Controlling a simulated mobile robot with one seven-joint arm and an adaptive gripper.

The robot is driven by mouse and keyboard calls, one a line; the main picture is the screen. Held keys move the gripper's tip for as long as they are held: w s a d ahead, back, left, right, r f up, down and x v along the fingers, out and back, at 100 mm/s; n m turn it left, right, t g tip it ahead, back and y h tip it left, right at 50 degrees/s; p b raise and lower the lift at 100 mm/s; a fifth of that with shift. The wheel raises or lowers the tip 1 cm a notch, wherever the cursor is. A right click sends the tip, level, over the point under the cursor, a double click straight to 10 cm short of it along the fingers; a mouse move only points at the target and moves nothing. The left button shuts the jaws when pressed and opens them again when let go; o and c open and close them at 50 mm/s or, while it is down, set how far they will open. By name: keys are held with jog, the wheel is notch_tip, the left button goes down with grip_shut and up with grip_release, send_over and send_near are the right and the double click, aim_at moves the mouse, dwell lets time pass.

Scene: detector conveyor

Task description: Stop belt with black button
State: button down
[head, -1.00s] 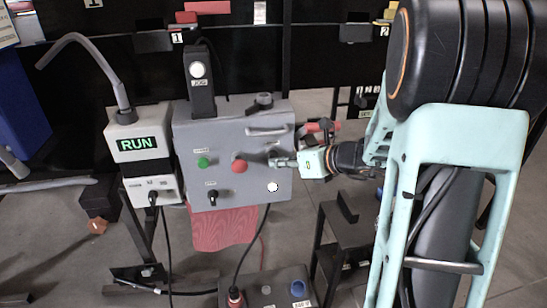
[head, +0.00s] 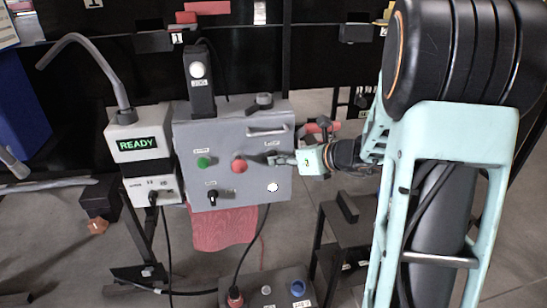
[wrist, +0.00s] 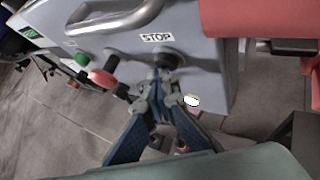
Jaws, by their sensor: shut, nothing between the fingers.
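The black button (wrist: 172,59) sits under a STOP label on the grey control box in the wrist view. In the head view my gripper mostly hides it. My gripper (head: 272,158) is shut and empty, its fingertips at the right part of the box face. In the wrist view the gripper (wrist: 158,84) has its tips just in front of the black button; I cannot tell whether they touch it. The display (head: 137,144) left of the box reads READY. The grey control box (head: 230,130) also carries a red button (head: 239,166) and a green button (head: 203,162).
A black selector knob (head: 212,195) and a white round part (head: 272,187) are low on the box. A handle (head: 266,132) sticks out above the gripper. A second box (head: 268,277) with a blue knob stands below. Red cloth (head: 222,230) hangs underneath.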

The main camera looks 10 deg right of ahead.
jog(key=shift+s, duration=0.95)
jog(key=shift+s, duration=2.5)
